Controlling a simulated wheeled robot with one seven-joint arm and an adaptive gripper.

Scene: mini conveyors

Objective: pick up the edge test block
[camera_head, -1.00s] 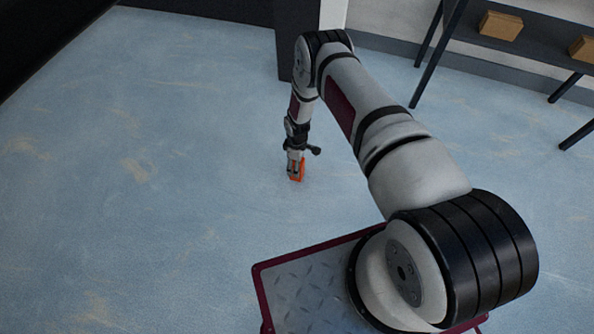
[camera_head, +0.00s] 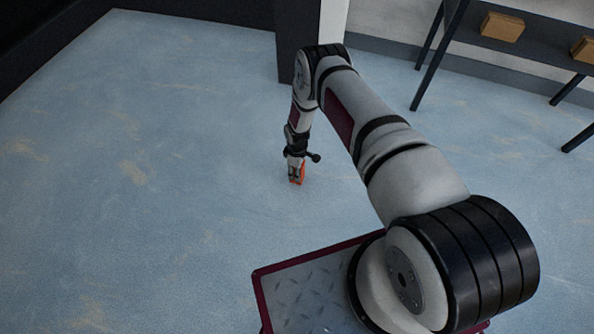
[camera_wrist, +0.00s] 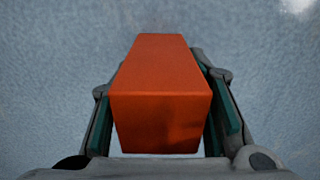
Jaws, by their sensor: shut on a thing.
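The edge test block is an orange-red rectangular block (camera_wrist: 160,75) that fills the middle of the wrist view. My gripper (camera_wrist: 165,100) is shut on it, with one green-padded finger along each long side. In the head view the block (camera_head: 298,174) shows small at the end of my arm, and my gripper (camera_head: 296,172) points down around it. The block is at or close above the blue floor; I cannot tell whether it touches. The fingers cover part of its sides.
The blue floor (camera_head: 150,200) around the block is clear. A dark shelf (camera_head: 545,45) with two cardboard boxes, one of them the box at its left (camera_head: 502,27), stands at the upper right. A dark post (camera_head: 295,40) and wall stand behind my arm.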

